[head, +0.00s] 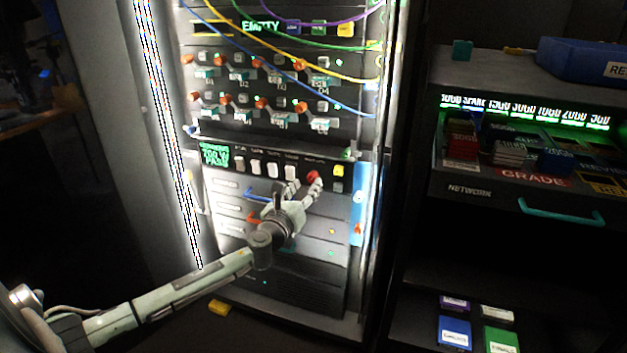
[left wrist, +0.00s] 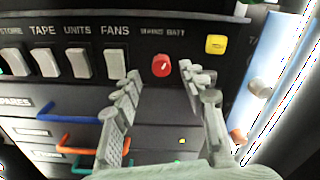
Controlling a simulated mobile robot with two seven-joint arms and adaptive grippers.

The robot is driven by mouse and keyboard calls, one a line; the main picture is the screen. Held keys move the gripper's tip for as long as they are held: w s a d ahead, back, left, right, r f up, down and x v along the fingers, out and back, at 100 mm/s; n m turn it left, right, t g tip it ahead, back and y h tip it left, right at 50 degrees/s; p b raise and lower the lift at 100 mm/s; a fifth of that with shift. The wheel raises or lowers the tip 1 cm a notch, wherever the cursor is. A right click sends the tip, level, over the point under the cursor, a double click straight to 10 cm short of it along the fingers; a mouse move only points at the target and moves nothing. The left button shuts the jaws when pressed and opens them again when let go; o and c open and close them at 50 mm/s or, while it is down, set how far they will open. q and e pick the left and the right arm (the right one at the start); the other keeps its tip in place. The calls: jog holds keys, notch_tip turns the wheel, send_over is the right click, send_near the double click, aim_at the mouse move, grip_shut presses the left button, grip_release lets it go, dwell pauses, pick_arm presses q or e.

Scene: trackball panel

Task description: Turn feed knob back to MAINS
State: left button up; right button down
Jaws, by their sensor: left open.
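The red feed knob (head: 313,177) sits on the rack's dark switch panel, right of the white rocker switches. In the left wrist view the knob (left wrist: 161,65) is below the small labels MAINS and BATT. Which label it points at is too small to tell. My left gripper (head: 305,187) is open in front of the panel. In the left wrist view its fingers (left wrist: 160,78) stand on either side of the knob and a little below it, with a gap on both sides and nothing held. My right gripper is not in view.
A yellow button (left wrist: 215,44) is right of the knob. White rocker switches (left wrist: 79,63) labelled FANS, UNITS and TAPE are to its left. Drawers with blue and orange handles (left wrist: 78,144) lie below. Cables (head: 290,65) hang higher on the rack. A shelf unit (head: 470,190) stands right.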

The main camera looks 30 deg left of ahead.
aim_at(311, 179)
pick_arm(q)
jog(key=shift+x, duration=1.55)
jog(key=shift+d, duration=0.15)
jog(key=shift+c, duration=0.4)
grip_shut()
